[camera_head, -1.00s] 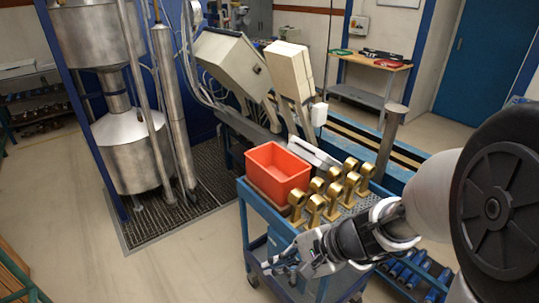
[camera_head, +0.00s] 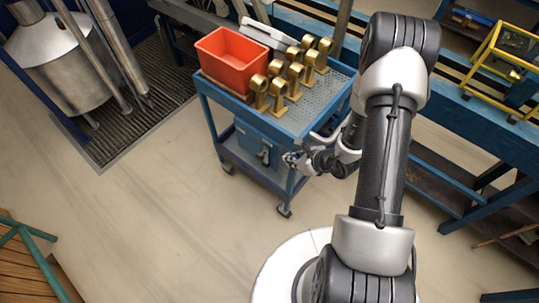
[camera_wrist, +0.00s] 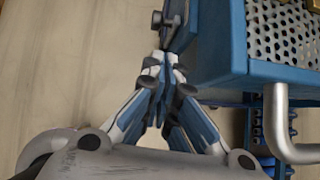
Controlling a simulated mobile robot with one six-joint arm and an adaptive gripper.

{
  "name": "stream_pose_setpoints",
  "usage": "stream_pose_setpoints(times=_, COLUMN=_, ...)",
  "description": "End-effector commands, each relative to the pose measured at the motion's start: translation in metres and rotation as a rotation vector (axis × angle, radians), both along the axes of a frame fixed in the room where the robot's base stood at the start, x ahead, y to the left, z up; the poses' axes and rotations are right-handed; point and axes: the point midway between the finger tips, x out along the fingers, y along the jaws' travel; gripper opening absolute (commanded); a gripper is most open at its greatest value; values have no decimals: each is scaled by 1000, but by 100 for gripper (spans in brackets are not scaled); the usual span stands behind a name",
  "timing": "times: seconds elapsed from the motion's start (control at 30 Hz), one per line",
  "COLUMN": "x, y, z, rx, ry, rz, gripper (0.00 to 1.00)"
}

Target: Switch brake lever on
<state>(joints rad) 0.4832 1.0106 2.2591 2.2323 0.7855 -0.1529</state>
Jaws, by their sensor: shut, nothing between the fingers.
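A blue cart (camera_head: 311,125) stands in the middle of the head view. On the blue box of its near side is a small dark handle (camera_head: 265,153), which may be the brake lever; its setting is too small to tell. My gripper (camera_head: 288,158) is at the cart's near side, to the right of this handle. In the wrist view my gripper's fingertips (camera_wrist: 165,58) are together and empty, beside the cart's blue edge (camera_wrist: 215,74). A dark grey-blue part (camera_wrist: 178,22) shows just beyond the fingertips; I cannot tell whether they touch it.
The cart carries a red-orange bin (camera_head: 232,60) and several brass fittings (camera_head: 294,72). A grey bent push handle (camera_wrist: 275,125) sticks out at the cart's end. A blue workbench (camera_head: 470,150) stands at right.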

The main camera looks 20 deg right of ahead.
Motion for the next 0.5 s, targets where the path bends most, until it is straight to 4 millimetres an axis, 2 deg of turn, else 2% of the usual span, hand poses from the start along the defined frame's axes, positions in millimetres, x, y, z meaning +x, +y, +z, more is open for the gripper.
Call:
stream_pose_setpoints(times=0.33, x=1, y=1, z=-1, rx=0, ry=-1, rz=1, gripper=0)
stream_pose_setpoints(times=0.5, x=11, y=7, z=-16, rx=0, ry=0, rz=4, gripper=0)
